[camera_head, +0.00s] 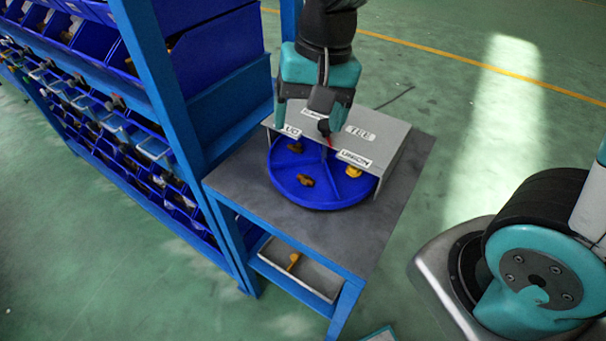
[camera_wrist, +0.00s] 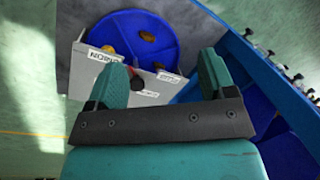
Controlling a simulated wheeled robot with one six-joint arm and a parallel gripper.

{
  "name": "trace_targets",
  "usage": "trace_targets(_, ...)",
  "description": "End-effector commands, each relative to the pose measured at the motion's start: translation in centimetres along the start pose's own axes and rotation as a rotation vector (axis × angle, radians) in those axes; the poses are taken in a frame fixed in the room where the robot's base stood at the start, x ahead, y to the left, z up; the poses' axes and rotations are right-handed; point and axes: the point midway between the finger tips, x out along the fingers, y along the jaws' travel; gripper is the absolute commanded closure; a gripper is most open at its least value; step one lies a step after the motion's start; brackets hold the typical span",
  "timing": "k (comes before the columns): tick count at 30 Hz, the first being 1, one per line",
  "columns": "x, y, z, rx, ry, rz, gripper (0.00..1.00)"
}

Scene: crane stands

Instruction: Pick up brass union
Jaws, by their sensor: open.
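A yellow brass fitting (camera_head: 353,171), which looks like the union, lies in the blue round divided tray (camera_head: 322,203), beside the label reading UNION. In the wrist view a yellow piece (camera_wrist: 108,49) shows by the same label, beyond my left-hand finger. My gripper (camera_head: 308,122) is open above the grey labelled stand (camera_head: 392,143), to the upper left of the yellow fitting. In the wrist view its two fingers (camera_wrist: 160,76) are spread wide with nothing held between them.
Brown fittings (camera_head: 306,181) lie in other tray sections. A small dark and red piece (camera_head: 325,128) shows near my fingers. The blue shelf rack (camera_head: 165,90) with bins stands close on the left. The grey table (camera_head: 330,235) is bare in front, with a lower bin (camera_head: 300,270) beneath.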

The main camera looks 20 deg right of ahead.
Motion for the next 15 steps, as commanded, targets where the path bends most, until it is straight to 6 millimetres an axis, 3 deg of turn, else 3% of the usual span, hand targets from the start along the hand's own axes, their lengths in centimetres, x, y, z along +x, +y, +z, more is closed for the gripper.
trace_targets(1, 1.3, 0.4, -2.2, 0.154, 0.006, 0.038, 0.23)
trace_targets(3, 2.7, 0.9, -4.7, 0.353, 0.028, 0.081, 0.23)
trace_targets(6, 4.3, 1.6, -7.2, 0.563, 0.061, 0.124, 0.23)
trace_targets(10, 5.7, 2.0, -8.7, 0.700, 0.087, 0.151, 0.23)
trace_targets(15, 8.5, 2.5, -8.9, 0.723, 0.089, 0.158, 0.23)
